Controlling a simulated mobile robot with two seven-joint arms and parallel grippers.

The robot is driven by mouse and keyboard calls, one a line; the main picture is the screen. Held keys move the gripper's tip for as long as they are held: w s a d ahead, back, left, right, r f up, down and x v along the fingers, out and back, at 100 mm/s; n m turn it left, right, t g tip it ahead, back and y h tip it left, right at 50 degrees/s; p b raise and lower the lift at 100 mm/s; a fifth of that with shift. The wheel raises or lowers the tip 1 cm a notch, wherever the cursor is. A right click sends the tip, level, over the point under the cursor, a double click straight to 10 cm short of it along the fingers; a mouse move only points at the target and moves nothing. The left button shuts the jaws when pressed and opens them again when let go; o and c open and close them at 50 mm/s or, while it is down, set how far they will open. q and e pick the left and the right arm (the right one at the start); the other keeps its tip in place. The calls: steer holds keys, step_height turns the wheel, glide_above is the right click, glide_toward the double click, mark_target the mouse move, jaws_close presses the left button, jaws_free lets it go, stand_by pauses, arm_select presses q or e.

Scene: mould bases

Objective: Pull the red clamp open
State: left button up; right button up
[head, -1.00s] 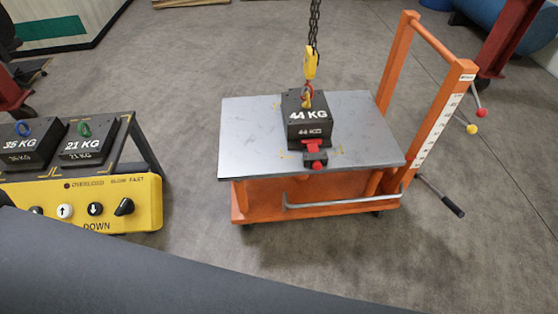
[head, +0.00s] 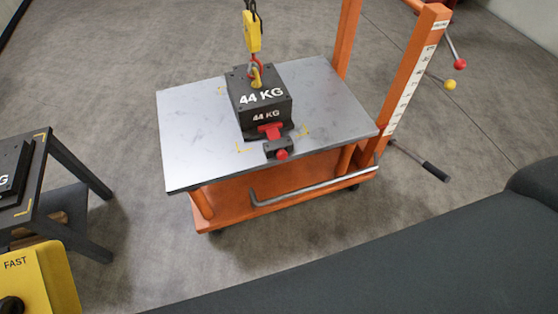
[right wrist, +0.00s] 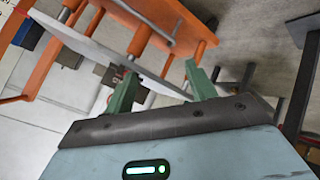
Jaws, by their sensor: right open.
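The red clamp (head: 270,131) is a small red piece with a dark block and red knob (head: 282,154). It sits at the front foot of the black 44 KG mould base (head: 262,96) on the cart's grey top. A red hook hangs in the base's top eye. In the right wrist view my right gripper (right wrist: 160,75) shows green fingers spread apart with nothing between them. It is tilted against the orange cart, whose top edge lies beyond the fingertips. A small red spot by the left finger may be the clamp; I cannot tell. My left gripper is out of view.
The orange lift cart (head: 270,185) has a grey tabletop (head: 190,130), a front bar and tall posts at right. Levers with red and yellow knobs stick out there. A black stand (head: 75,165) and yellow control box (head: 45,280) are at left. Floor between is clear.

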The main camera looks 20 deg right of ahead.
steer(key=w+f+n+t+b, duration=0.1)
steer(key=w+f+n+b, duration=0.3)
steer(key=w+n, duration=0.25)
steer(key=n+t+b, duration=0.7)
steer(key=n+b, duration=1)
steer(key=n, duration=0.3)
glide_toward(283, 157)
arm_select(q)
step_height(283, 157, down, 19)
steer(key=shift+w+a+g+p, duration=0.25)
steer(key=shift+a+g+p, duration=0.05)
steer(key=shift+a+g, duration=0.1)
arm_select(e)
steer(key=shift+w, duration=0.35)
steer(key=w, duration=0.7)
steer(key=shift+w+a, duration=0.15)
steer(key=shift+w, duration=0.2)
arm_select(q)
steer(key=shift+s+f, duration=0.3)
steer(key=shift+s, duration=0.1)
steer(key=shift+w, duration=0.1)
arm_select(e)
steer(key=shift+c, duration=0.5)
